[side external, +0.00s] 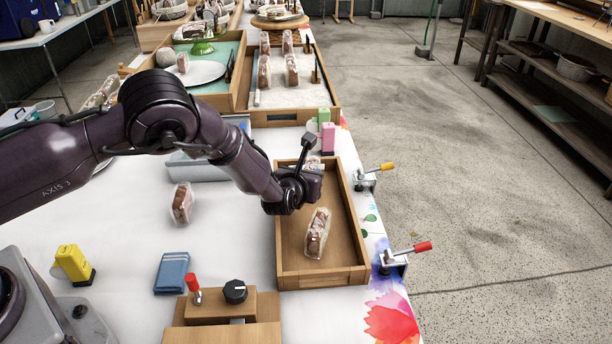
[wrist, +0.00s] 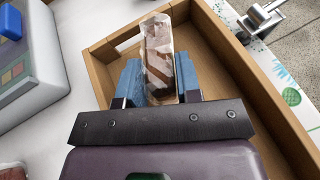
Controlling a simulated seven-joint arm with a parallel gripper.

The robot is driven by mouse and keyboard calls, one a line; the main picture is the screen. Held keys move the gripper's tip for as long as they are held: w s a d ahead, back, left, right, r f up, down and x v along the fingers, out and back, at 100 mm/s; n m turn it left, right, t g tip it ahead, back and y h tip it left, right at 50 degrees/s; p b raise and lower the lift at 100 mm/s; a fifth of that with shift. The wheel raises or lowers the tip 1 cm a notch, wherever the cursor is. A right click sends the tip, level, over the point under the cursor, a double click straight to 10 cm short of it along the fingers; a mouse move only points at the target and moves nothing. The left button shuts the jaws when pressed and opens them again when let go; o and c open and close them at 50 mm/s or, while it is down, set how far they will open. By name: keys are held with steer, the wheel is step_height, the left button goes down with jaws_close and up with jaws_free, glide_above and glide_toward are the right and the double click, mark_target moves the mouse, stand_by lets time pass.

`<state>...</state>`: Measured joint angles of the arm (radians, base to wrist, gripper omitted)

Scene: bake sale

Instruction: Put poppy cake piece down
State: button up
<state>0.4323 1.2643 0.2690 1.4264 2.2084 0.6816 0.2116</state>
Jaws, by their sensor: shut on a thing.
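My gripper (wrist: 160,82) is shut on a clear-wrapped cake piece (wrist: 160,50) with brown and pale bands, which stands up between its blue fingers. In the side external view my gripper (side external: 308,182) is over the back part of a wooden tray (side external: 322,279), and its own body mostly hides the held piece there. The tray's walls and floor also show around the held piece in the wrist view (wrist: 215,40). I cannot tell whether the piece touches the tray floor. Another wrapped cake piece (side external: 315,233) lies in the front part of the tray.
A further wrapped piece (side external: 182,203) is on the white table left of the tray. A blue folded cloth (side external: 172,272) lies front left.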

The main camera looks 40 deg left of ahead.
steer(key=shift+f, duration=0.15)
steer(key=o, duration=0.6)
steer(key=shift+o, duration=0.2)
